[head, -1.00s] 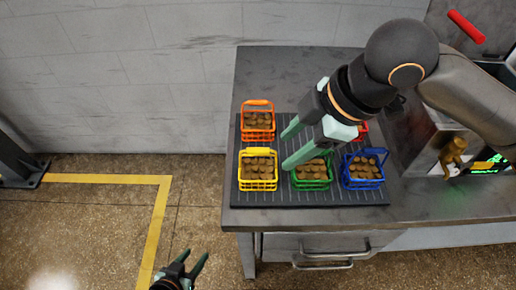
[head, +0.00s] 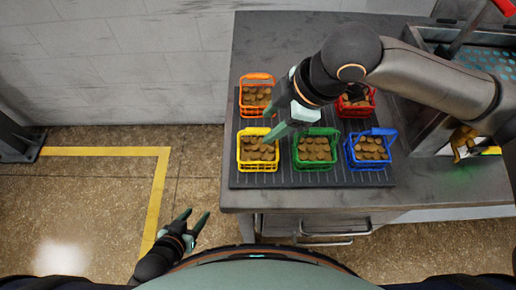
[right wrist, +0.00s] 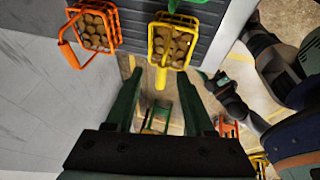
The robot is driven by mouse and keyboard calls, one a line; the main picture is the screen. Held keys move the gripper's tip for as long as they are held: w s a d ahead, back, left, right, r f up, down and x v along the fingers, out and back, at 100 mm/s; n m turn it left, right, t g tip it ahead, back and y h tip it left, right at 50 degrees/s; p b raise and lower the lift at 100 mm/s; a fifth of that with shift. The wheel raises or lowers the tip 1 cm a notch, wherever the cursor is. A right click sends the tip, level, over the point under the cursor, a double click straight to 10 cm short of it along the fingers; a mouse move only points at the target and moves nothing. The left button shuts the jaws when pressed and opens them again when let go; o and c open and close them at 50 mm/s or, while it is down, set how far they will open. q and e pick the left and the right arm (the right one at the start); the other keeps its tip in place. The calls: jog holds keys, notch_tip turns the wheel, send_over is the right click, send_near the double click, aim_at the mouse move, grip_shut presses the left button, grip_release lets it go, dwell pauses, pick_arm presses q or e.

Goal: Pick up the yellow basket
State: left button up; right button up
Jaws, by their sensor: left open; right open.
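The yellow basket (head: 258,152), filled with brown round pieces, stands at the front left of the dark ribbed mat (head: 300,180) on the grey table. It also shows in the right wrist view (right wrist: 172,42), with its handle towards my gripper. My right gripper (head: 278,108) is open and empty above the mat, by the yellow and orange baskets; one finger overlaps the yellow basket's upper right in the head view. In the right wrist view its fingers (right wrist: 160,100) are apart with nothing between them. My left gripper (head: 195,222) is open and empty, low over the floor left of the table.
The orange basket (head: 257,95) stands behind the yellow one. The green basket (head: 315,150) and blue basket (head: 370,150) stand to its right, and a red basket (head: 356,102) behind them. The floor left of the table is clear.

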aim_at(266, 130)
jog(key=shift+x, duration=2)
jog(key=shift+s+d, duration=0.1)
jog(key=shift+s, duration=0.05)
grip_shut()
